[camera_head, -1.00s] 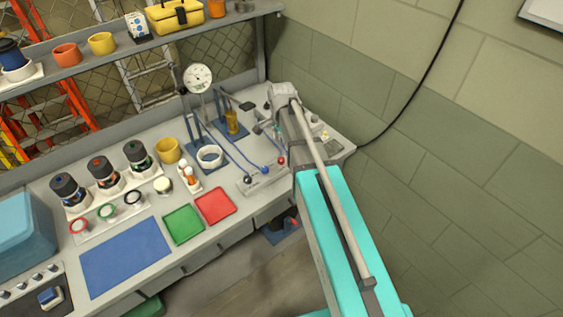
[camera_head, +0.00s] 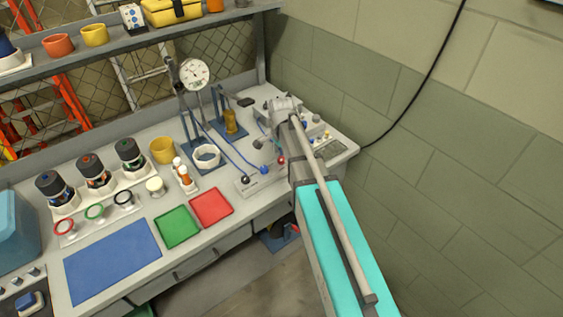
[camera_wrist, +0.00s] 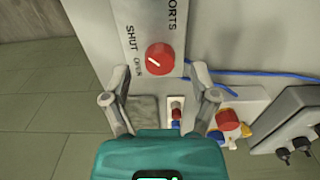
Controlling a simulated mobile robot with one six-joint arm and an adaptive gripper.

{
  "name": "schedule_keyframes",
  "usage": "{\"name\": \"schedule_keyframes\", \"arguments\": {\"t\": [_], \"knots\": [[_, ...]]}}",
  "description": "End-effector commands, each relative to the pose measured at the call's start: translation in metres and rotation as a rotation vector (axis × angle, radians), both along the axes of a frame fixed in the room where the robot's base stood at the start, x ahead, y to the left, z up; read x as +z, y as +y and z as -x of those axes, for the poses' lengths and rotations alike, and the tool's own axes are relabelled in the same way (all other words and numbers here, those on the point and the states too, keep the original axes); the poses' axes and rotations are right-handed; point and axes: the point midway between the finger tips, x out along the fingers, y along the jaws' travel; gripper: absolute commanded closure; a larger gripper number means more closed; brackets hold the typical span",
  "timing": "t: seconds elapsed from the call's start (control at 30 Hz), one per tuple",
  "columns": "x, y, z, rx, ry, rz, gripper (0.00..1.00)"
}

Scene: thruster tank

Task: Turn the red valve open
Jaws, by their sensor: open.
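The red valve (camera_wrist: 160,57) is a round red knob with a white pointer mark slanting across its left part. It sits on a pale plate (camera_wrist: 170,12) lettered "SHUT", "OPEN" and "PORTS", with the first two beside the knob on its left. My gripper (camera_wrist: 155,74) is open in the wrist view, one finger on each side below the knob. The knob shows between the finger lines; I see no contact, and the depth gap is unclear. In the head view my arm reaches over the bench's right end, and the fingers cannot be made out.
Blue tubing (camera_wrist: 255,75) runs right of the knob. On the bench are a pressure gauge (camera_head: 194,72), red tray (camera_head: 211,207) and green tray (camera_head: 177,226). A wall stands at right.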

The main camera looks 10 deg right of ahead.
Motion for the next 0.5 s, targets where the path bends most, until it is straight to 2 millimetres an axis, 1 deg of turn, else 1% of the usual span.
{"name": "schedule_keyframes", "arguments": {"t": [0.03,0.2,0.5], "knots": [[-0.0068,0.0000,0.0000,0.000,0.000,0.000,0.24],[-0.0133,0.0000,0.0000,0.000,0.000,0.000,0.24],[-0.0152,0.0000,0.0000,0.000,0.000,0.000,0.24]]}}
